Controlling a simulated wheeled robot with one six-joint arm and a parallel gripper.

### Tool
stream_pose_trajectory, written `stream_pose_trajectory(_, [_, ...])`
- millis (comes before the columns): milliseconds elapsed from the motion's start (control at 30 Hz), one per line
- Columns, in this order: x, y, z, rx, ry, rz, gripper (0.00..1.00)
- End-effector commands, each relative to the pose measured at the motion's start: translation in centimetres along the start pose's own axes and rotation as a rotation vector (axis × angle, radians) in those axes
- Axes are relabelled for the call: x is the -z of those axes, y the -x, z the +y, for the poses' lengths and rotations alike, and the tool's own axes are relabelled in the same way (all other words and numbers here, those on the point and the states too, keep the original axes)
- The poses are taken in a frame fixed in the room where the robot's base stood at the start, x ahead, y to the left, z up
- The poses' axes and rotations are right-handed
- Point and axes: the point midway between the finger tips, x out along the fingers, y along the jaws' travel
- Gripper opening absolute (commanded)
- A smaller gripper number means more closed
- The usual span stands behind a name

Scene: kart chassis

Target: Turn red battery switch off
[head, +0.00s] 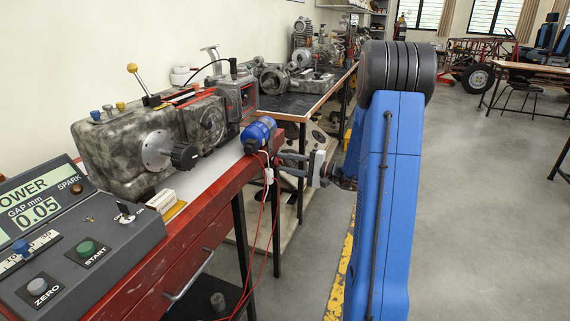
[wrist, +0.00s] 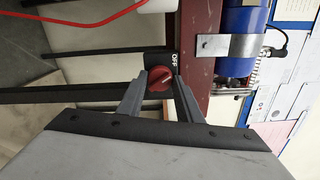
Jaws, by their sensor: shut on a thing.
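The red battery switch (wrist: 160,79) is a round red knob on a black plate in the wrist view. A white "OFF" label (wrist: 174,60) is printed just beside it. A pale slanted mark runs across the knob; I cannot tell which setting it points to. My gripper (wrist: 159,76) has one finger on each side of the knob and is shut on it. In the head view my gripper (head: 282,165) reaches left to the end of the red bench, and the switch is hidden there.
A blue cylinder (head: 258,134) in a metal clamp sits on the red bench (head: 215,200) close above my gripper; it also shows in the wrist view (wrist: 238,40). Red wires (head: 272,220) hang from it. A grey machine (head: 140,145) and control panel (head: 80,235) stand left.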

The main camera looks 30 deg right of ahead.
Motion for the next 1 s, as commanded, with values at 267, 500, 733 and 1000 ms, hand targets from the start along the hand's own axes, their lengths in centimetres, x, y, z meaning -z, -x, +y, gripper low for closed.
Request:
stream_pose_trajectory(267, [-0.05,0.05,0.14,-0.002,0.135,-0.001,0.10])
stream_pose_trajectory(500, [-0.06,0.06,0.16,-0.002,0.184,-0.001,0.10])
stream_pose_trajectory(733, [-0.06,0.06,0.18,-0.002,0.190,-0.001,0.10])
stream_pose_trajectory(1000, [-0.06,0.05,0.18,-0.003,0.190,-0.001,0.49])
